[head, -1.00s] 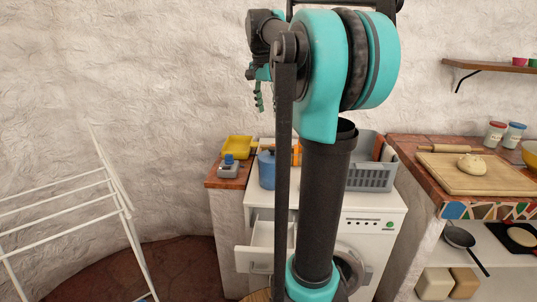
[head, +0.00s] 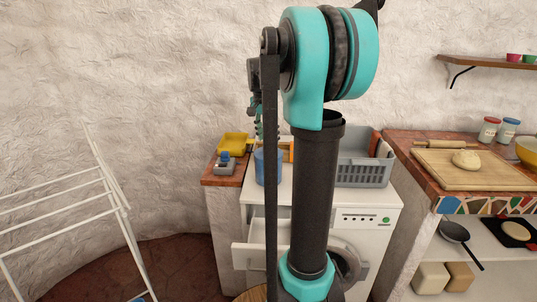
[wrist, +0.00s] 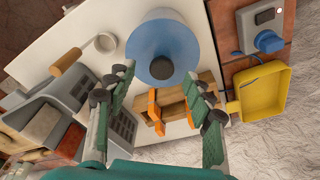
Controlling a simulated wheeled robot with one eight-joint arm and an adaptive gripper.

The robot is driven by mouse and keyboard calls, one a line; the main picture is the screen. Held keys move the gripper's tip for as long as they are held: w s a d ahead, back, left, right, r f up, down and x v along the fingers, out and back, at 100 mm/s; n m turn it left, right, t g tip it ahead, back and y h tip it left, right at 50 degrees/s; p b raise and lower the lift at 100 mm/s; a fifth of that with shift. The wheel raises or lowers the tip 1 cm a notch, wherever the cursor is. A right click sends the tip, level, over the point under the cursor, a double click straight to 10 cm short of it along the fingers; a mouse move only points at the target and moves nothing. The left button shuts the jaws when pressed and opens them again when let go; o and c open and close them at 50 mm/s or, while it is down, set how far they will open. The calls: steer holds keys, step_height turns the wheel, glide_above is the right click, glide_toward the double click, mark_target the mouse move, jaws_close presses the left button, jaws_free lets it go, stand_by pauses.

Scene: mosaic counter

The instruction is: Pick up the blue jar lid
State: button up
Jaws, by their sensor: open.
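A blue lid (head: 511,121) tops a pale jar on the tiled counter at the far right of the head view. A small round blue piece (head: 225,156) sits on a grey device on the brick ledge; it also shows at the upper right of the wrist view (wrist: 268,41). I cannot tell whether that piece is a jar lid. My gripper (wrist: 157,77) is open and empty, its green fingers spread above the washing machine top, near a blue bucket-like container (wrist: 163,50). In the head view my gripper (head: 258,128) is partly hidden behind my arm.
A yellow tray (wrist: 264,90) lies beside the grey device (wrist: 262,22). Orange pieces with a wooden block (wrist: 172,105) lie near my fingers. A grey basket (head: 362,172) stands on the washing machine (head: 372,220). A white drying rack (head: 70,215) stands left.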

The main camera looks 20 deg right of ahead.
mark_target(268, 144)
steer(key=f, duration=0.4)
steer(key=shift+w+d, duration=0.3)
steer(key=shift+c, duration=0.2)
jaws_close()
